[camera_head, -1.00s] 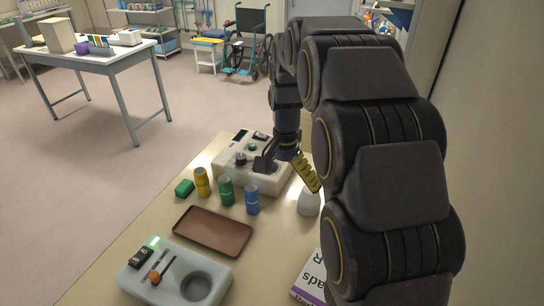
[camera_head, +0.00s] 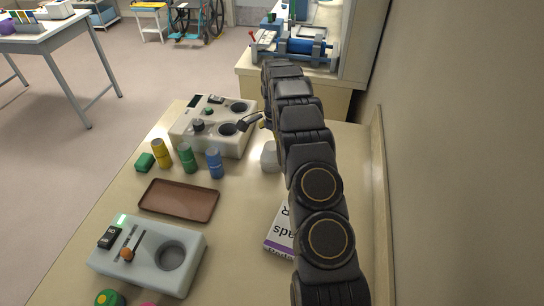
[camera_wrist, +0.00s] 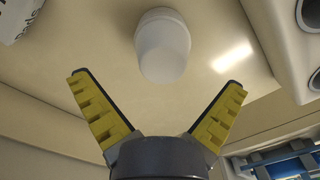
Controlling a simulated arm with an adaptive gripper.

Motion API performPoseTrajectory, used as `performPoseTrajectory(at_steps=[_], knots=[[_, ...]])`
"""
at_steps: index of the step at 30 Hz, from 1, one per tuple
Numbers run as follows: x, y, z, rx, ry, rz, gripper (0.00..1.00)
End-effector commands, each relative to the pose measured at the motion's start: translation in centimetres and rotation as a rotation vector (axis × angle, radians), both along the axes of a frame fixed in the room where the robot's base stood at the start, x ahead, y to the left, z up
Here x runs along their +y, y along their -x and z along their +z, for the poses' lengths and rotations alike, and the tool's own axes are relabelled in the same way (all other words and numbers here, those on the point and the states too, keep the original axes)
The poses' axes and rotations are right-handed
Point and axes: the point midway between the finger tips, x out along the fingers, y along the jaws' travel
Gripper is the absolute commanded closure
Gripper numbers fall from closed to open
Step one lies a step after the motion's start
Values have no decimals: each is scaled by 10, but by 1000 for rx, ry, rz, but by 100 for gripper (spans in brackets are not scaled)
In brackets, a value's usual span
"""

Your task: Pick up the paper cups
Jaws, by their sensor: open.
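The paper cups show as one white, tapered shape (camera_head: 270,156) on the table, right of the blue can and partly hidden by my arm. I cannot tell how many are nested. In the wrist view the white cup shape (camera_wrist: 162,50) is at the top middle, ahead of the gap between my fingers. My gripper (camera_wrist: 160,84) is open and empty, its yellow-padded fingers spread wide and apart from the cups.
Yellow (camera_head: 162,154), green (camera_head: 187,158) and blue (camera_head: 214,163) cans stand left, with a brown tray (camera_head: 178,200) in front. A white box (camera_head: 280,235) lies nearer. A wall runs along the right.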

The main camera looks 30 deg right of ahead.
Motion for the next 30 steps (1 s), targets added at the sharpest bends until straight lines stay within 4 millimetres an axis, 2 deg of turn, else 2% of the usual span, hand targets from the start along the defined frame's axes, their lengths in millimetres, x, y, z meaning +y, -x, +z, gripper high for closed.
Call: performPoseTrajectory(at_steps=[11,18,19,20,21,24,30], knots=[[0,-1,-48,6,-3,-1,0],[0,-3,-52,3,-1,0,0],[0,-3,-52,3,-1,0,4],[0,-3,-52,2,-1,0,17],[0,-3,-52,2,-1,0,34],[0,-3,-51,2,-1,1,71],[0,-3,-51,2,-1,1,71]])
